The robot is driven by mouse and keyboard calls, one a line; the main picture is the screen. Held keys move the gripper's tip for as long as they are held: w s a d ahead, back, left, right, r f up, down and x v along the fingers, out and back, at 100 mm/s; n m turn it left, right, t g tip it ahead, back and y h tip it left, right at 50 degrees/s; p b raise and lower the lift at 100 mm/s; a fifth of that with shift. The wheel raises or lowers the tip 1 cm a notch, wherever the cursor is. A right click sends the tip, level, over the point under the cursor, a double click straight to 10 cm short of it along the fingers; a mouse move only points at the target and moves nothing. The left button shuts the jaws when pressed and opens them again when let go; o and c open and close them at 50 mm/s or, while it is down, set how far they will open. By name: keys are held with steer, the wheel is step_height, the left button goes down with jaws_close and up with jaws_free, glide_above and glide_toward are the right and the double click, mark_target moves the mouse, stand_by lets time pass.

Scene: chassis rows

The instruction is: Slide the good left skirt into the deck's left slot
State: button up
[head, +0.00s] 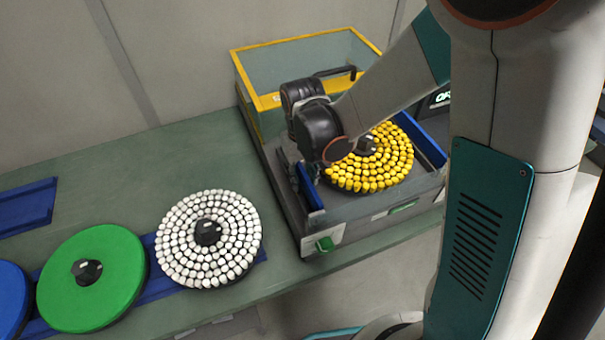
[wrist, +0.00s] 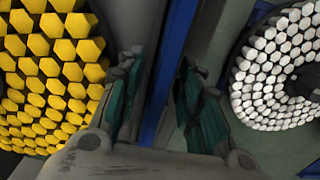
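The deck (head: 345,228) is a grey tray-like unit on the right of the bench, with a disc of yellow cells (head: 385,160) in it. A blue left skirt (head: 312,192) stands upright along the deck's left side; in the wrist view it is a blue strip (wrist: 178,65) beside a grey wall. My gripper (head: 306,180) is low over this left edge. In the wrist view its fingers (wrist: 160,75) are apart, one on each side of the strip, with gaps visible. The left slot is hidden, so I cannot tell how far the skirt sits in it.
Another blue panel (head: 432,140) stands on the deck's right side. A yellow-framed clear bin (head: 270,80) is behind. A white-cell disc (head: 185,245), a green disc (head: 85,290) and a blue disc (head: 10,295) line the bench's front. A blue piece (head: 25,205) lies far left.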

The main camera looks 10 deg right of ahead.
steer(key=shift+r, duration=3.75)
